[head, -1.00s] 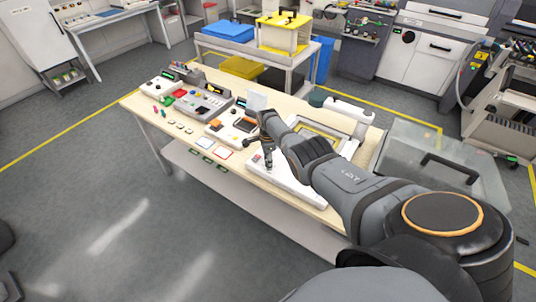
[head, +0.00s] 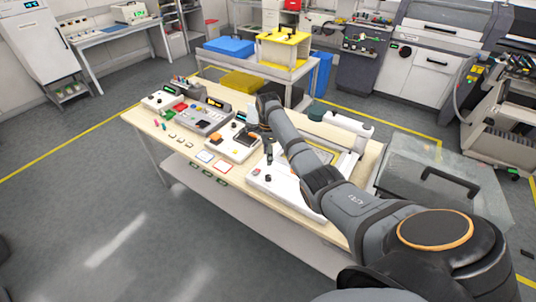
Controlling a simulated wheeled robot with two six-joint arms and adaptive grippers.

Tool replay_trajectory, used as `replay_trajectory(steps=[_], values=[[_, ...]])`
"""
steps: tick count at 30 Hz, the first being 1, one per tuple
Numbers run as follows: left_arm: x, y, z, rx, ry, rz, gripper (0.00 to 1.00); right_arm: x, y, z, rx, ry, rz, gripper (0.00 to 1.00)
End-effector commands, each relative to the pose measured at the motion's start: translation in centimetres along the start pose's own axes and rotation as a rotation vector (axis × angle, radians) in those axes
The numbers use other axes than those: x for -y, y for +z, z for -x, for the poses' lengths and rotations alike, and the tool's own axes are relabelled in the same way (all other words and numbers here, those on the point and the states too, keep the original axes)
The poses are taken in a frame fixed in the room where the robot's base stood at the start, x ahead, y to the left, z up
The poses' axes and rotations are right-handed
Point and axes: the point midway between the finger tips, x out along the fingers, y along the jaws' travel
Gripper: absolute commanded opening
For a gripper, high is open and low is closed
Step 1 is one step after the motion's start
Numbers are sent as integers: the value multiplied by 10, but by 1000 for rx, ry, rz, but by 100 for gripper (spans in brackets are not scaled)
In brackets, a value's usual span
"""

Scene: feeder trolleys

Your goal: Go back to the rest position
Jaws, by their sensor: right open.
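My right arm reaches in from the lower right across the wooden-topped workbench (head: 206,174). My right gripper (head: 268,158) points down over the bench, beside the white device with an orange part (head: 232,145) and near the white flat unit (head: 262,183). The gripper is small in the picture; it looks open, and I see nothing held in it. My left gripper is not in view.
Grey consoles (head: 203,116) and small parts sit at the bench's left. A clear-lidded box (head: 420,165) stands right of the bench. A trolley (head: 295,72) with blue and yellow bins is behind. The floor at front left is free.

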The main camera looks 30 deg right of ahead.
Motion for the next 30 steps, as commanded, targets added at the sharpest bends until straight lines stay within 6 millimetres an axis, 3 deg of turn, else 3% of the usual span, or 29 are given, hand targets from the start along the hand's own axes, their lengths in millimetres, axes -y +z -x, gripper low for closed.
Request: replay_trajectory(steps=[9,13,16,18,21,24,30], values=[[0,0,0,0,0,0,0,-1,0,-1,-1,-1,7,48],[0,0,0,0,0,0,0,-19,4,-23,-23,-21,167,48],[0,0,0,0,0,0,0,-56,9,-54,-60,-59,466,48],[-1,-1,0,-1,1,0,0,-93,14,-72,-88,-90,723,48],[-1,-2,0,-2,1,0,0,-147,18,-83,-123,-131,1062,48],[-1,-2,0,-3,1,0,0,-189,19,-82,-153,-164,1311,48],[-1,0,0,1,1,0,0,-248,17,-66,-203,-208,1640,48]])
